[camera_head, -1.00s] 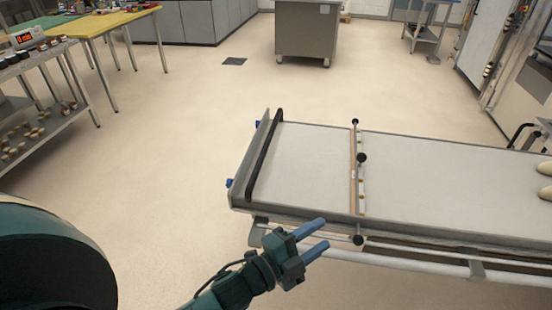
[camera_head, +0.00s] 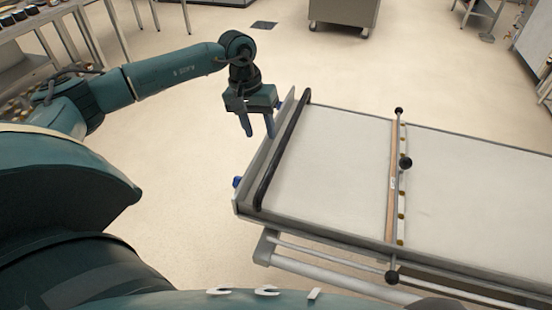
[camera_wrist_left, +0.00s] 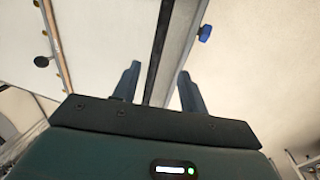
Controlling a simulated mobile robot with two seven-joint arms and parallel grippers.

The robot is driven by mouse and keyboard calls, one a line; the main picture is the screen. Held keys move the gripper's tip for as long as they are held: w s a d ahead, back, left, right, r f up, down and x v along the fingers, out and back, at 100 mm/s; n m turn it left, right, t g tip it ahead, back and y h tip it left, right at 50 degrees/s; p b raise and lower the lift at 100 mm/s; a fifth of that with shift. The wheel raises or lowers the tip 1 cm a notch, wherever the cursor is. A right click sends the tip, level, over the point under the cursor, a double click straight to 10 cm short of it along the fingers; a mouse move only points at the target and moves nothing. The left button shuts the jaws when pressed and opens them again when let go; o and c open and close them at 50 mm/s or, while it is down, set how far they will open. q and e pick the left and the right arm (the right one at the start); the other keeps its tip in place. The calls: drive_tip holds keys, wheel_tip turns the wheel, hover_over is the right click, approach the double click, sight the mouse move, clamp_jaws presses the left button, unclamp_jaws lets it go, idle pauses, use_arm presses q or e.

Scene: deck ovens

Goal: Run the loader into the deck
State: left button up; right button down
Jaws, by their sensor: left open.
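The loader (camera_head: 330,170) is a long, flat, pale bed with a metal frame, running to the right in the head view. A black handle bar (camera_head: 283,145) spans its left end. My left gripper (camera_head: 257,132) is open and empty, pointing down by the far part of that end. In the left wrist view, my left gripper (camera_wrist_left: 158,82) has one finger on each side of the black bar (camera_wrist_left: 161,50) in the picture. I cannot tell whether the bar is between the fingers in depth. My right gripper is not in view, and no deck opening is identifiable.
A cross rail (camera_head: 393,190) with black knobs spans the loader bed. A blue knob (camera_head: 237,182) sticks out at its left end. A steel cabinet (camera_head: 343,14) stands at the back. The floor (camera_head: 190,170) left of the loader is clear.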

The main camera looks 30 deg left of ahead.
sight(270, 168)
use_arm(q)
drive_tip(key=f, duration=0.4)
drive_tip(key=d+f, duration=0.1)
drive_tip(key=f, duration=0.3)
drive_tip(key=d+f, duration=0.1)
drive_tip(key=f, duration=0.3)
drive_tip(key=shift+w+d+p, duration=0.1)
drive_tip(key=shift+d+p, duration=0.15)
drive_tip(key=shift+p, duration=0.1)
drive_tip(key=shift+c, duration=0.3)
clamp_jaws()
